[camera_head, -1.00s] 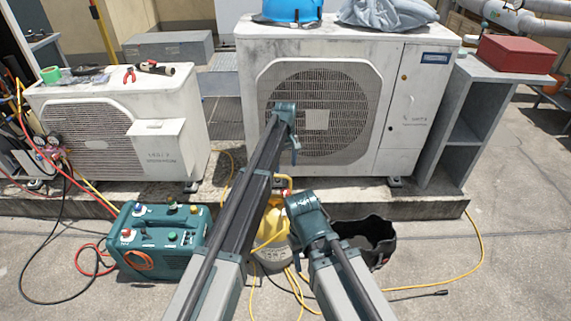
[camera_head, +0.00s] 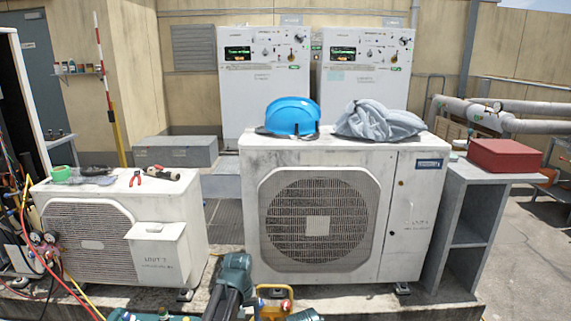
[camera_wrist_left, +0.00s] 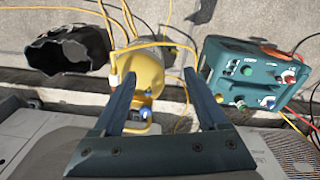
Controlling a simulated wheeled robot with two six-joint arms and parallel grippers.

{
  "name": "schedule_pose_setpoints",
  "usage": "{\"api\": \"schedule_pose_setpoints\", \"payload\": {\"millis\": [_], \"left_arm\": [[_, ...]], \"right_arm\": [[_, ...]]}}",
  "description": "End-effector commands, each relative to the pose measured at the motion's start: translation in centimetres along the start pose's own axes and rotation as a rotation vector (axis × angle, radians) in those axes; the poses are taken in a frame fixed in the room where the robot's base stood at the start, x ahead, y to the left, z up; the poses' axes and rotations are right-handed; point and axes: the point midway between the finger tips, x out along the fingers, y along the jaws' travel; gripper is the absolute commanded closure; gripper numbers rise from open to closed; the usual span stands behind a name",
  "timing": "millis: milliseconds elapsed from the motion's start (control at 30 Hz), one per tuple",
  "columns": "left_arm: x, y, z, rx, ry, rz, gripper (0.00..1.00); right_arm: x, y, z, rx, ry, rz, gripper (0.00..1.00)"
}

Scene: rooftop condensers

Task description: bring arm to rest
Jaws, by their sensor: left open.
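My left gripper (camera_wrist_left: 160,82) is open in the left wrist view, its two dark fingers apart with nothing held between them. A yellow cylinder (camera_wrist_left: 150,62) with a blue-tipped valve shows behind and between the fingers; I cannot tell the exact distance. In the head view my left arm (camera_head: 236,275) rises from the bottom edge, its teal joint in front of the gap between the two condensers, and its jaws cannot be made out. Only a teal bit of my right arm (camera_head: 304,315) shows at the bottom edge. The right gripper is out of frame.
A large condenser (camera_head: 417,215) carries a blue helmet (camera_head: 292,116) and grey cloth (camera_head: 378,122). A smaller condenser (camera_head: 180,215) stands left, a red box (camera_head: 505,155) on a grey stand right. The wrist view shows a teal machine (camera_wrist_left: 255,75), black bag (camera_wrist_left: 70,50) and yellow hoses.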

Motion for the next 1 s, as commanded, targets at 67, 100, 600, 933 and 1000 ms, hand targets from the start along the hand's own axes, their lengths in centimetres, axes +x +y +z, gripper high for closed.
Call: {"api": "schedule_pose_setpoints", "payload": {"millis": [67,100,600,933,1000], "left_arm": [[-0.2,-2.8,4.6,0.055,0.008,0.001,0.24],[-0.3,-3.8,6.0,0.082,0.011,0.001,0.24],[-7.5,-5.1,13.7,0.306,0.002,-0.022,0.24],[-17.7,-1.0,16.6,0.439,-0.041,-0.066,0.24],[-19.6,-0.2,17.3,0.468,-0.049,-0.076,0.24]], "right_arm": [[0.0,0.0,0.0,0.0,0.0,0.0,0.48],[0.0,0.0,0.0,0.0,0.0,0.0,0.48],[-6.8,0.7,0.4,0.0,0.0,0.0,0.48],[-16.8,1.6,1.0,0.001,0.0,0.0,0.48],[-18.8,1.8,1.1,0.001,0.0,0.0,0.48]]}}
